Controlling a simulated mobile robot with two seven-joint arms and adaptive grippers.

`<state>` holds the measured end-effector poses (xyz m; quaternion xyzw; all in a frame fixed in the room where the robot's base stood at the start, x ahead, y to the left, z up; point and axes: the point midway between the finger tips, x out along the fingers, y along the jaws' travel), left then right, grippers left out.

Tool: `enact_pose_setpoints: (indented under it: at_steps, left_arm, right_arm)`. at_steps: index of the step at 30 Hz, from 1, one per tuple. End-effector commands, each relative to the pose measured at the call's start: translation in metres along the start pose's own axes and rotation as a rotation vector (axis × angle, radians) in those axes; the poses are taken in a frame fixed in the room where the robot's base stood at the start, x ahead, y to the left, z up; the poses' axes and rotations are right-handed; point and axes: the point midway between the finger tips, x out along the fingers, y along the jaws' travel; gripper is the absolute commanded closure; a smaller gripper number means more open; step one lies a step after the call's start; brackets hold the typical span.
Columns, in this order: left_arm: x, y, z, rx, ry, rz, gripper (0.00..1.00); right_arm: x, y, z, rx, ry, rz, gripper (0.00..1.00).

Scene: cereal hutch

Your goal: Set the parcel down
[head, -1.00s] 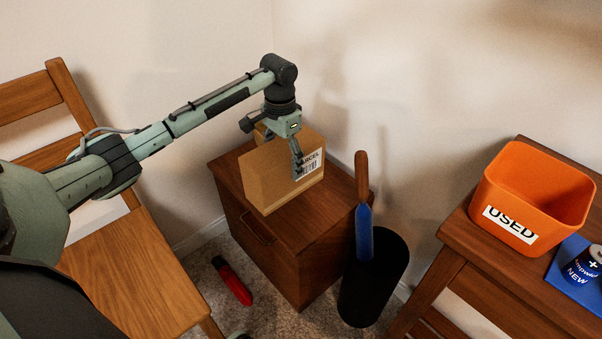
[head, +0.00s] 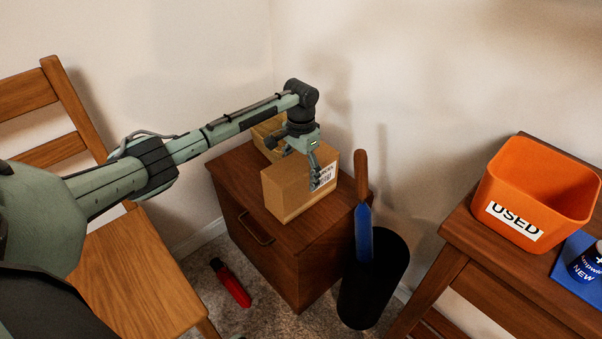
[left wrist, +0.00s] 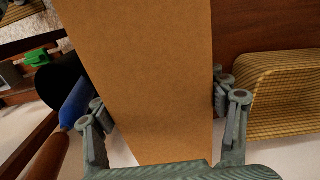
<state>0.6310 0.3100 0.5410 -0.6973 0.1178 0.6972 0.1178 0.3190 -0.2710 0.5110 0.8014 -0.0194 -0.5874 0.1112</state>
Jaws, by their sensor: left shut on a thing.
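The parcel (head: 288,190) is a brown cardboard box with a white barcode label on its right side. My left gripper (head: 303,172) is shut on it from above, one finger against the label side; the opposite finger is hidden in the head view. The parcel is upright over the top of a brown wooden cabinet (head: 280,262); I cannot tell whether its base touches the top. In the left wrist view the parcel (left wrist: 145,75) fills the middle, between both fingers of the left gripper (left wrist: 160,115). My right gripper is not in view.
A woven basket (head: 266,132) sits behind the parcel on the cabinet. A black bin (head: 374,290) with a blue, wooden-handled tool (head: 364,230) stands close to the cabinet's right. A chair (head: 140,262) is at left. A red bottle (head: 233,286) lies on the floor. An orange tub (head: 560,190) is at right.

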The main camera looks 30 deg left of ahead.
Motion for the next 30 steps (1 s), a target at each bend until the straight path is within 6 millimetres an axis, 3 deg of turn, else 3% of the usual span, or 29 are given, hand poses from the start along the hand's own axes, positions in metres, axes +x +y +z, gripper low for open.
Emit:
enact_pose_setpoints:
  at_steps: [3,4,9,20,26,30]
  left_arm:
    - [0.001,0.000,-0.001,0.000,0.002,0.000,0.80]
    - [0.003,0.000,0.000,0.000,0.000,0.001,0.26]
    - [0.003,0.000,0.000,0.000,0.000,0.000,0.07]
    - [0.000,0.000,0.000,0.000,0.001,-0.001,0.07]
    - [-0.029,0.000,-0.001,0.001,0.004,-0.001,0.07]
    - [-0.060,0.000,-0.001,0.001,0.004,-0.001,0.07]
  right_arm:
    - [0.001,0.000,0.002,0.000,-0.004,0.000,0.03]
    - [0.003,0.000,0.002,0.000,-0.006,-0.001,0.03]
    - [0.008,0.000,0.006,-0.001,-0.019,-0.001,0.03]
    - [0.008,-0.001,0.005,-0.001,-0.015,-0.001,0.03]
    - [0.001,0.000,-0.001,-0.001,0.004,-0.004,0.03]
    - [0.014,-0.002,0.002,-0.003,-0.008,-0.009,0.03]
